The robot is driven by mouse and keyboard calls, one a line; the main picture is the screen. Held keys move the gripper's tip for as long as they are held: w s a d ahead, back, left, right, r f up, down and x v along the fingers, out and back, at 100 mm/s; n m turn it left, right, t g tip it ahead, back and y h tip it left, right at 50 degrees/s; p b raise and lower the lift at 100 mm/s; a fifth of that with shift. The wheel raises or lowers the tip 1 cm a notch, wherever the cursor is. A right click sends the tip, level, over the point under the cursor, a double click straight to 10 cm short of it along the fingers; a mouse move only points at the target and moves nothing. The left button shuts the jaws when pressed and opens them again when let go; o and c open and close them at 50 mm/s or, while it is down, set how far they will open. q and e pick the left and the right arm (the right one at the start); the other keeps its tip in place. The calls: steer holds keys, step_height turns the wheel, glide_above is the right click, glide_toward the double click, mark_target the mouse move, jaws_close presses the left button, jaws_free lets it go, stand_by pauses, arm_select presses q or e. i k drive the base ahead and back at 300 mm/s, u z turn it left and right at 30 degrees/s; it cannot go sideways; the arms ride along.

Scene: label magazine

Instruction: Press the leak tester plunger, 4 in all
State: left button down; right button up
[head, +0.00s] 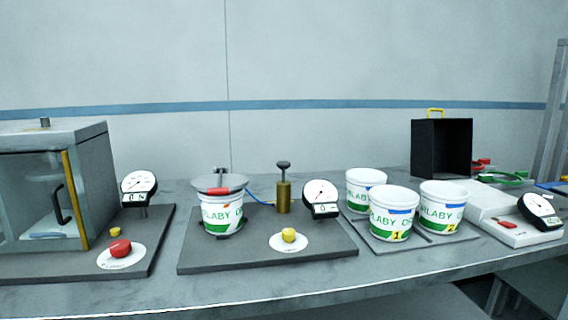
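The leak tester (265,262) is a dark base plate in the middle of the bench. Its plunger is a brass cylinder with a dark knob (283,168), and the knob stands up clear of the cylinder. A white and green tub (221,218) sits on the plate under a grey round lid (221,184) with a red tab. A round dial (321,197) and a yellow button (289,235) on a white disc are beside the plunger. A blue hose runs from the tub side to the cylinder. Neither of my grippers is in view.
Three white tubs (394,216) with blue strips stand on a grey tray to the right. A glass-fronted chamber (60,190) with a red button (120,248) is at the left. A scale (508,215) and a black open box (441,148) are at the right. The bench's front strip is clear.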

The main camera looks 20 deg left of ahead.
mark_target(283, 164)
steer(key=z, duration=0.9)
steer(key=k, duration=0.8)
steer(key=u, duration=0.65)
steer(key=i, duration=0.55)
